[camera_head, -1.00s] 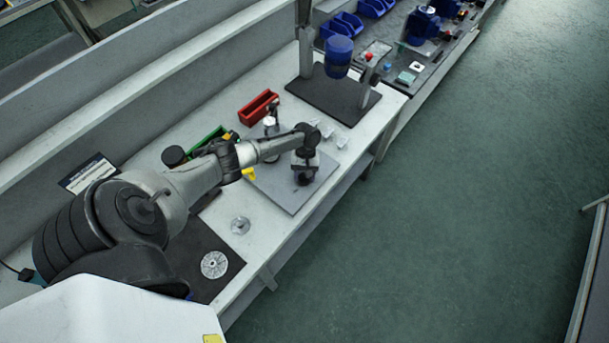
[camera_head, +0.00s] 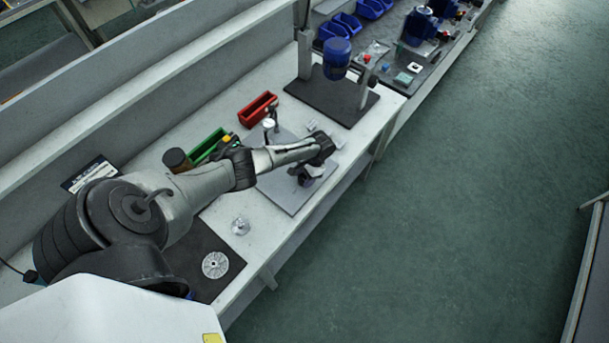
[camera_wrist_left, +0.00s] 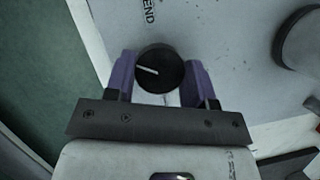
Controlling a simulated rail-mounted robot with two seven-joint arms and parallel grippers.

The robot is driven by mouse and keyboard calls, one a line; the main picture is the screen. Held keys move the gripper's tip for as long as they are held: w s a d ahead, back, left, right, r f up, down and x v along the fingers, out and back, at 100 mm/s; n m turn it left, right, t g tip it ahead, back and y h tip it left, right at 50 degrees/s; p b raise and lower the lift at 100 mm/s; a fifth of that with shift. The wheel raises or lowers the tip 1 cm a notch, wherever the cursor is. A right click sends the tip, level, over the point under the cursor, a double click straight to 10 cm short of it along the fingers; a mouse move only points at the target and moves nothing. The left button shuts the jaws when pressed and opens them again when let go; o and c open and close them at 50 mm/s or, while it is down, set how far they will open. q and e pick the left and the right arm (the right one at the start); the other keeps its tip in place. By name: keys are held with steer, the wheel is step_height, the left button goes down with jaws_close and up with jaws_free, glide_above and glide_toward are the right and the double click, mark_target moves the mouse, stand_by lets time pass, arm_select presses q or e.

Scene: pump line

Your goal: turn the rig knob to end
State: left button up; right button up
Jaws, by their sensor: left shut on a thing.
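The rig knob (camera_wrist_left: 165,62) is round and black with a white pointer line, and it stands on a pale grey plate (camera_wrist_left: 220,30). The pointer line runs toward the left of the wrist view. The printed word END (camera_wrist_left: 149,11) is above the knob in that view. My left gripper (camera_wrist_left: 160,76) is shut on the knob, with a purple finger pad on each side. In the head view my left gripper (camera_head: 304,174) is low over the grey rig plate (camera_head: 290,201), and its hand hides the knob there.
A small upright gauge-like post (camera_head: 269,124) stands beside the arm. A red bin (camera_head: 258,107) and a green bin (camera_head: 207,144) are behind. A dark stand base (camera_head: 330,100) is farther along the bench. A metal disc (camera_head: 215,265) lies on a dark mat nearer.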

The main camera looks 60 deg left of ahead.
arm_select(q)
steer(key=m+y+p, duration=0.1)
steer(key=m, duration=0.2)
steer(key=m+y+p, duration=0.1)
steer(key=m, duration=0.2)
steer(key=shift+d+r+t, duration=0.1)
steer(key=shift+t, duration=0.2)
steer(key=m+t+y+p, duration=0.1)
steer(key=m, duration=0.3)
steer(key=shift+p, duration=0.4)
steer(key=shift+m+y, duration=0.4)
steer(key=shift+m, duration=0.1)
steer(key=shift+m+t, duration=0.3)
steer(key=o, duration=0.9)
steer(key=shift+p, duration=0.3)
steer(key=shift+p+v, duration=0.85)
steer(key=shift+v, duration=6)
